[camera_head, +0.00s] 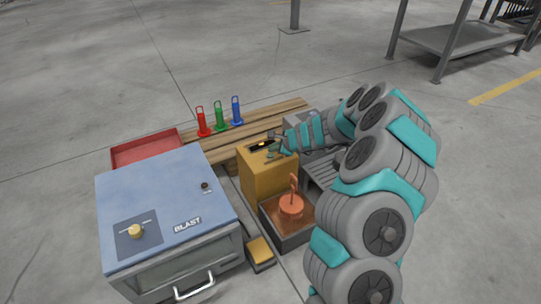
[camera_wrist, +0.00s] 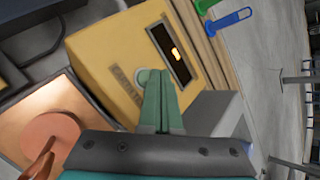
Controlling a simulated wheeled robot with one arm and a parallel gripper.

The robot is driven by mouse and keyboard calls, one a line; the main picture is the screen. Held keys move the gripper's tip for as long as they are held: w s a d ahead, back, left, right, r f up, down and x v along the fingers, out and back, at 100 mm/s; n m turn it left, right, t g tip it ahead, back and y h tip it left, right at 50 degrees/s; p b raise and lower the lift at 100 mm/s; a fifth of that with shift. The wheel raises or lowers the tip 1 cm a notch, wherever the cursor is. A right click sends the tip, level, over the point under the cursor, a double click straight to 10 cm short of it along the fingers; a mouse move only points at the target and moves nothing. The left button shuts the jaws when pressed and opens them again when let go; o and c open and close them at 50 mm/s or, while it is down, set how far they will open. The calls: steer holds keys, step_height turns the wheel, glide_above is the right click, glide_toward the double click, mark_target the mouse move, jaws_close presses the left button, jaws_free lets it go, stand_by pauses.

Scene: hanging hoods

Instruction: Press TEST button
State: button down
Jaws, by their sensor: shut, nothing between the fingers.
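A yellow box (camera_head: 262,178) stands in the middle of the head view, with a dark window (camera_head: 262,145) holding a small lit yellow mark on its top. In the wrist view, a round pale grey-green button (camera_wrist: 142,77) sits on that top beside the dark window (camera_wrist: 170,54). My gripper (camera_head: 272,149) is over the box top. Its fingers (camera_wrist: 158,72) are shut and empty, with the tips beside the button and partly covering it. I cannot tell whether they touch it.
A blue cabinet marked BLAST (camera_head: 160,190) with a yellow knob (camera_head: 136,231) stands left. A dark tray (camera_head: 290,238) with an orange handled piece (camera_head: 291,206) is in front of the box. Red, green and blue pegs (camera_head: 219,118) stand behind, near a red tray (camera_head: 146,148).

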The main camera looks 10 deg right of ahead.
mark_target(273, 156)
steer(key=shift+f, duration=0.15)
steer(key=shift+f, duration=0.25)
steer(key=shift+f+b, duration=0.4)
steer(key=shift+b, duration=0.1)
stand_by(0.8)
steer(key=shift+r, duration=0.15)
steer(key=shift+r+p, duration=0.7)
steer(key=shift+p, duration=0.05)
step_height(273, 156, up, 5)
steer(key=p, duration=0.4)
stand_by(0.8)
